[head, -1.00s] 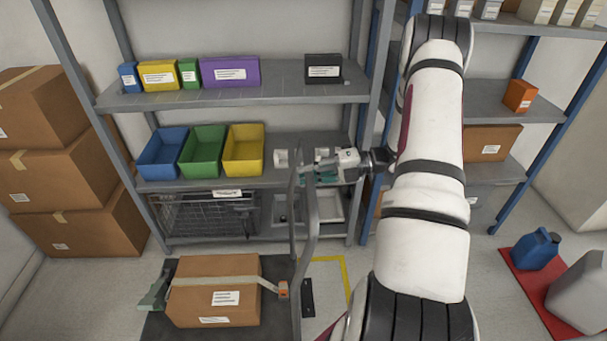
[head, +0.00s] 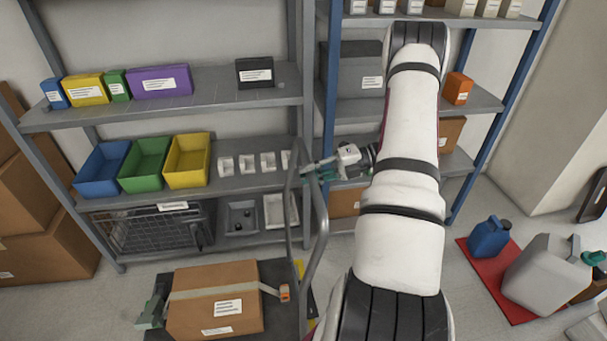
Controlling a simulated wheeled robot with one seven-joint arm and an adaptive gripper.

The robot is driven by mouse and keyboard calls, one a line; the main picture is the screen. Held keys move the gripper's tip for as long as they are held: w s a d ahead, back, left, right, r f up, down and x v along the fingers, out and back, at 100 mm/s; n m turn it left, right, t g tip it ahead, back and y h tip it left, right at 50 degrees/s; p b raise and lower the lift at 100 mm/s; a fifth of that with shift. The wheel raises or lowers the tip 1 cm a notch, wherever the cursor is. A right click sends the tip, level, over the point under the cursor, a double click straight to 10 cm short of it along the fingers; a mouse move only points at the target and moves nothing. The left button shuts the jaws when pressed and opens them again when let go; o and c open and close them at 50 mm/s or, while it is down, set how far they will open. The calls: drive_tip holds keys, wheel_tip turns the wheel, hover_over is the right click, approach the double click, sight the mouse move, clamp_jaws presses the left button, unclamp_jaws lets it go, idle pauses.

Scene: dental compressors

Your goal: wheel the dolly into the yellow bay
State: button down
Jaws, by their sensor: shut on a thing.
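The dolly (head: 272,272) is a dark flat platform with a bent grey tube handle (head: 316,255) upright on its right side. It carries a strapped cardboard box (head: 212,300). My gripper (head: 316,171) is shut on the top of the handle. The yellow bay shows only as short bits of yellow floor marking (head: 299,267) beside the dolly's right edge. The dolly, its handle and my arm hide the rest, so I cannot tell how much of the platform lies inside the bay.
A grey shelf rack (head: 210,105) with coloured bins and a wire crate (head: 150,230) stands behind the dolly. A blue-post rack (head: 325,90) adjoins it. A red mat (head: 490,275) with a blue jug (head: 488,238) and grey canister (head: 545,278) lies right. Open floor shows between.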

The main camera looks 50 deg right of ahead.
drive_tip(key=shift+s+d, duration=0.15)
drive_tip(key=shift+d, duration=0.15)
drive_tip(key=c, duration=1.4)
unclamp_jaws()
drive_tip(key=shift+s+d, duration=0.1)
drive_tip(key=shift+c, duration=0.2)
drive_tip(key=v, duration=1.1)
drive_tip(key=shift+s+d, duration=0.25)
drive_tip(key=shift+r, duration=0.1)
